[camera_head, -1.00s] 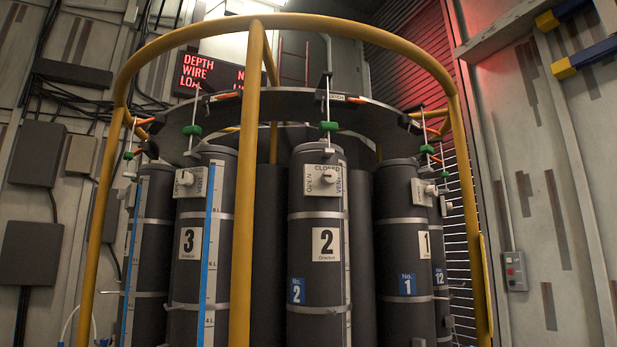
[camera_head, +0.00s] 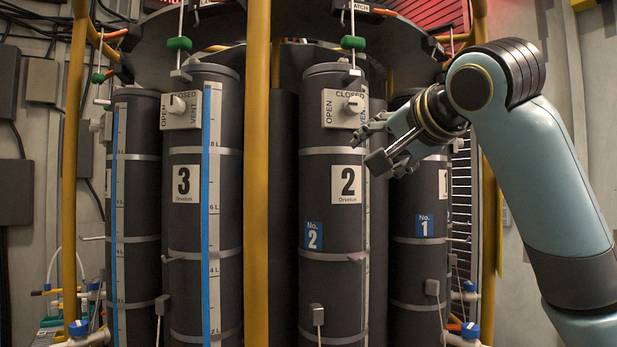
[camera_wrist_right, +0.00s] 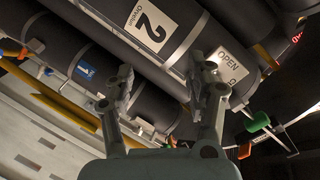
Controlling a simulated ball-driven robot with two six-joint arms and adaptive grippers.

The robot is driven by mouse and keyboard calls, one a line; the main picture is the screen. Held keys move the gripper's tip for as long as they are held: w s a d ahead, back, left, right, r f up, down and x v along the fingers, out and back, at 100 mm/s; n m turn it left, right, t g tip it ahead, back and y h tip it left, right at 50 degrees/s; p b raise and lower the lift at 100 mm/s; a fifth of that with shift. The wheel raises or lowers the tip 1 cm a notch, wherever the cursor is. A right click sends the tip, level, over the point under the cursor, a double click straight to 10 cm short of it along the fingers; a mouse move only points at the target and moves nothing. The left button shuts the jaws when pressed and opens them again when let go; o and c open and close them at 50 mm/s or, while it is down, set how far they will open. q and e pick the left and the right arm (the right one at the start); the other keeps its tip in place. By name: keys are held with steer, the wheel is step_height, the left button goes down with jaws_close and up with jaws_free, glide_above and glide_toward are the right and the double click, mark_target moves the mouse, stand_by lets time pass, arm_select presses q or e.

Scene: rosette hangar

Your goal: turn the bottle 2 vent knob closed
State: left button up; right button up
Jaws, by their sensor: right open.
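Bottle 2 (camera_head: 328,225) is a dark upright cylinder with a white "2" label. Its white vent plate (camera_head: 335,118) near the top reads CLOSED above, OPEN at the left and VENT at the right. The pale vent knob (camera_head: 355,104) sits on it; I cannot tell which way it points. My right gripper (camera_head: 373,147) is open and empty, just right of and below the knob, in front of bottle 2's right edge. In the right wrist view its fingers (camera_wrist_right: 163,80) are spread, and the vent plate (camera_wrist_right: 230,68) lies beyond the right finger. My left gripper is not in view.
Bottle 3 (camera_head: 185,240) stands left and bottle 1 (camera_head: 415,270) right of bottle 2. A yellow upright post (camera_head: 256,200) stands between bottles 3 and 2. A green-collared rod (camera_head: 353,43) hangs above the knob. Open space lies in front of bottle 2.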

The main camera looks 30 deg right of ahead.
mark_target(357, 104)
step_height(357, 104, up, 10)
steer(key=s+t, duration=0.2)
steer(key=w+p, duration=0.1)
steer(key=w, duration=0.2)
steer(key=w+d+p, duration=0.1)
steer(key=w, duration=0.2)
steer(key=w+p, duration=0.1)
steer(key=w, duration=0.2)
steer(key=shift+w+d+p, duration=0.25)
steer(key=shift+d+p, duration=0.05)
steer(key=shift+p, duration=0.05)
steer(key=shift+w, duration=0.6)
steer(key=shift+f, duration=0.1)
jaws_close()
